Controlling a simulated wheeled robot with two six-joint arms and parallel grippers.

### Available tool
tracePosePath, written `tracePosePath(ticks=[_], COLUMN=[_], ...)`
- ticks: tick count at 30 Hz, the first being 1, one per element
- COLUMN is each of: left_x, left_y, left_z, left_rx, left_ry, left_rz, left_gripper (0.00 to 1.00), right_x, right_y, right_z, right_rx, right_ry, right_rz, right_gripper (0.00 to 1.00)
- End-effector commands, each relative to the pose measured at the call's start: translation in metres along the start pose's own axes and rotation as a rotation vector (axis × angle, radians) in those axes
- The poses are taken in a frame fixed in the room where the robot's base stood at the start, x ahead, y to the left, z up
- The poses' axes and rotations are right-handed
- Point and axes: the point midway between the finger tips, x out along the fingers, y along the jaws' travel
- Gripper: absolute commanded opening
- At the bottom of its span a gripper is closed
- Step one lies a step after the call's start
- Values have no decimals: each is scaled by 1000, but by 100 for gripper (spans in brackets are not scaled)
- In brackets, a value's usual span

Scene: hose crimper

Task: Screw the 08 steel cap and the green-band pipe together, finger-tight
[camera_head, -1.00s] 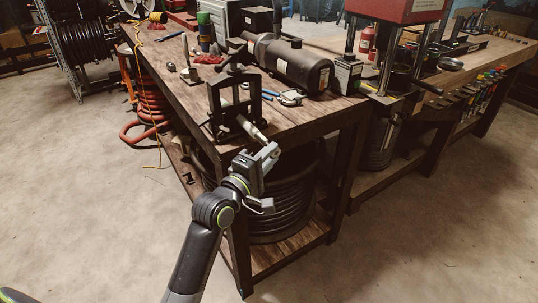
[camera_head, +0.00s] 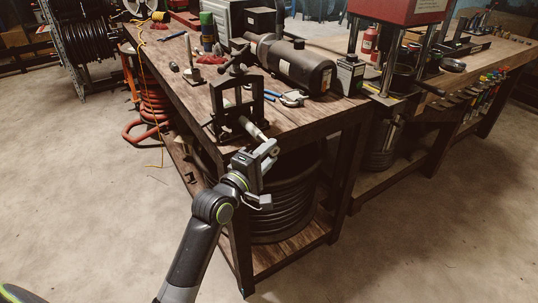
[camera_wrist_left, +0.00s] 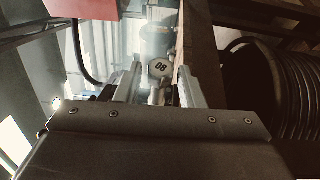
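A pipe (camera_head: 249,126) is held in the black vise (camera_head: 232,105) at the table corner and sticks out toward my left gripper; I cannot make out a green band on it. My left gripper (camera_head: 268,153) is just off the table edge, at the outer end of the pipe. In the left wrist view, a round grey cap marked 08 (camera_wrist_left: 160,69) shows between the two fingertips of the gripper (camera_wrist_left: 159,78). The fingers are apart, with a gap visible on each side of the cap. I cannot tell whether the cap sits on the pipe. My right gripper is not in view.
The wooden table (camera_head: 300,122) carries a dark cylindrical machine (camera_head: 300,66) behind the vise and small tools beside it. A red-topped press (camera_head: 395,10) stands at the right. A coiled black hose (camera_head: 285,205) lies on the shelf below. The floor in front is clear.

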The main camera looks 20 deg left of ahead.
Motion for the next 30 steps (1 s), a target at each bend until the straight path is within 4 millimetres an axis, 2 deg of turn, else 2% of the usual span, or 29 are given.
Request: tracePosePath(ticks=[1, 3, 14, 20, 30], left_x=[0, 0, -6, -37, -109], left_y=[0, 0, -1, -2, -2], left_z=[0, 0, 0, 0, 0], left_rx=[0, 0, 0, 2, 3], left_ry=[0, 0, 1, 1, 1], left_rz=[0, 0, -2, -3, -4], left_gripper=[42, 50, 50, 50, 50], right_x=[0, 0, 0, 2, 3], right_y=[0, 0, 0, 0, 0], right_z=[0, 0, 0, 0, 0], right_rx=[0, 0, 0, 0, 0], right_ry=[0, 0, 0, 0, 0], right_rz=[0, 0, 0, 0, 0], right_gripper=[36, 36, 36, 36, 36])
